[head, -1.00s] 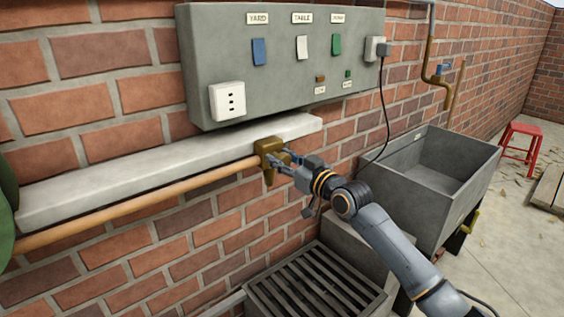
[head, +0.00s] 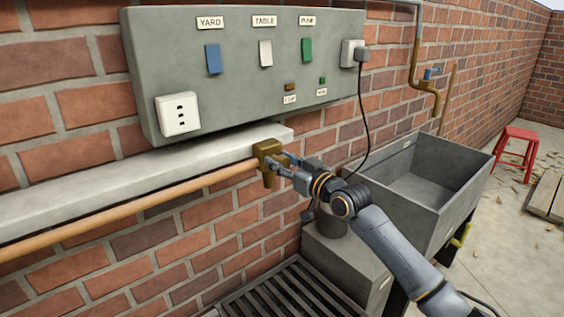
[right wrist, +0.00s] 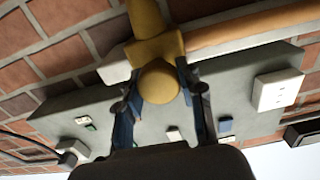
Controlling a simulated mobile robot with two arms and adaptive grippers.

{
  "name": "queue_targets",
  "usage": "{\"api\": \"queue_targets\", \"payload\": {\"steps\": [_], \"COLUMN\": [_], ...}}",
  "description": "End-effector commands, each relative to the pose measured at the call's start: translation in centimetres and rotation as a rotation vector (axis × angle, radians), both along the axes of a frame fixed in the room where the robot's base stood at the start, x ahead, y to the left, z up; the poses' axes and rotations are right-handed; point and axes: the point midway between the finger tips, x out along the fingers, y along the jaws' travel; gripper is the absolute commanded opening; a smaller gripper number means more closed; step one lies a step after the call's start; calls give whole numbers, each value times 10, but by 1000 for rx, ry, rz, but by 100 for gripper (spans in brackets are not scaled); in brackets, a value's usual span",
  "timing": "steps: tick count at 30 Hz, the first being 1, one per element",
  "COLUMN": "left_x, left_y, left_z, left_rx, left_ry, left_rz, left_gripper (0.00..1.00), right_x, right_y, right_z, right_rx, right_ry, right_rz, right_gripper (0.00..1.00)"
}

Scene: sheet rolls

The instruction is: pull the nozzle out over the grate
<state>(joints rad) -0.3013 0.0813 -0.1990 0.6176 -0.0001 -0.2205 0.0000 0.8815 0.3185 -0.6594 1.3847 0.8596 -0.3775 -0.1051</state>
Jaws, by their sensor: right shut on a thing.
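The brass nozzle (head: 268,158) sits at the end of a tan hose (head: 130,212) that runs along the wall below a pale ledge. My right gripper (head: 279,163) is shut on the nozzle. In the right wrist view the nozzle (right wrist: 157,60) lies between the two blue-grey fingers (right wrist: 160,95). The nozzle is in front of the wall, near the ledge's right end, up and left of the grate. The dark slatted grate (head: 283,297) is low in the head view, partly cut off by the frame's bottom edge. My left gripper is not in view.
The pale ledge (head: 130,185) is just above the hose. A grey switch panel (head: 235,85) is above it, with a black cord (head: 363,112) hanging from its plug. A grey block (head: 345,255) stands beside the grate, a grey sink (head: 425,190) to the right, and a red stool (head: 517,146) farther back.

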Motion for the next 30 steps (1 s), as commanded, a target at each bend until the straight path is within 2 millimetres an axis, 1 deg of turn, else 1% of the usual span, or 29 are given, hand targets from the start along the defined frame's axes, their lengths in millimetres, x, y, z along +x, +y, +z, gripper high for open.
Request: {"api": "queue_targets", "payload": {"steps": [1,4,5,14,17,20,23,30], "left_x": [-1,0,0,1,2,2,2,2], "left_y": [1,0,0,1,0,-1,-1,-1], "left_z": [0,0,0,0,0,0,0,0], "left_rx": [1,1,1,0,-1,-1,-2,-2], "left_ry": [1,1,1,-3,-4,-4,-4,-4], "left_rz": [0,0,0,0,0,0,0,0], "left_gripper": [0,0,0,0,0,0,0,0], "right_x": [0,0,0,-1,-5,-14,-27,-66], "right_y": [0,0,0,0,-3,-10,-20,-48], "right_z": [-1,-1,-1,-1,-1,-1,-2,-2], "right_rx": [-4,-4,-4,-3,-3,-2,-5,-4], "right_ry": [1,1,1,0,0,0,0,1], "right_rz": [0,1,0,1,1,0,0,-1], "right_gripper": [39,60,61,61,61,61,61,61]}}
